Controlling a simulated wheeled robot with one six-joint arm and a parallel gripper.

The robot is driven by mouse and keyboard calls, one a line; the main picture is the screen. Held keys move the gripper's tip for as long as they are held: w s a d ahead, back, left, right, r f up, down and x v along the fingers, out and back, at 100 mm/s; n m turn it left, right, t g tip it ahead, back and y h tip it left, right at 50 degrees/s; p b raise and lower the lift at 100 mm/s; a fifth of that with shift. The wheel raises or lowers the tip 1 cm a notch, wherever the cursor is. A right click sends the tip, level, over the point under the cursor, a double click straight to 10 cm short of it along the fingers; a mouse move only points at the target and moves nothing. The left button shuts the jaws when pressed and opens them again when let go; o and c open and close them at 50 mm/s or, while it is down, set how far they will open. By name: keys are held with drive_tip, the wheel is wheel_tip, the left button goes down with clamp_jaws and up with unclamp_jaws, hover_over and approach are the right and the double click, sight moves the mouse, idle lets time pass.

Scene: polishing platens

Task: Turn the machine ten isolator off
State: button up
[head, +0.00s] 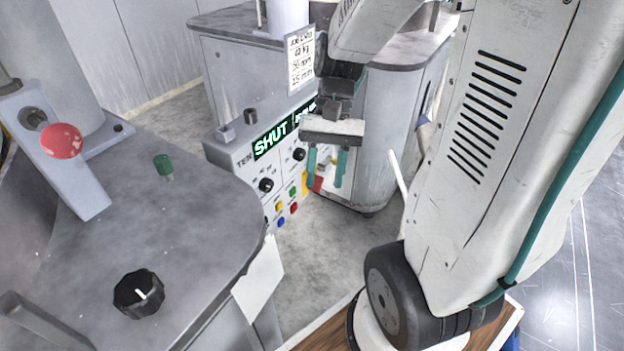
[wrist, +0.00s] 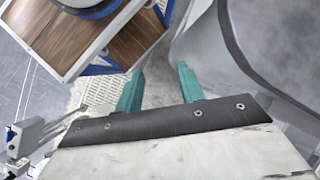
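My gripper (head: 327,165) hangs fingers down in front of the panel's right end. Its teal fingers are apart and empty, also in the wrist view (wrist: 160,85).
A grey worktop (head: 190,235) with a black knob (head: 139,293), green knob (head: 163,164) and red mushroom button (head: 61,141) stands at the left front. A white paper sheet (head: 259,280) hangs at its edge. Bare floor (head: 340,240) lies below the panel.

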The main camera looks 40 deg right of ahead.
drive_tip(key=w+d+f+m+t+y, duration=0.1)
drive_tip(key=w+d+f+m+y, duration=0.1)
drive_tip(key=w+f+m+y, duration=0.3)
drive_tip(key=w+d+f+m+t+y, duration=0.25)
drive_tip(key=w+f+m, duration=0.2)
drive_tip(key=f, duration=0.25)
drive_tip(key=m+t+h, duration=0.6)
drive_tip(key=m+t, duration=1.1)
drive_tip(key=m, duration=0.8)
approach(322, 185)
drive_tip(key=x, duration=1.1)
drive_tip(key=shift+w, duration=0.15)
clamp_jaws()
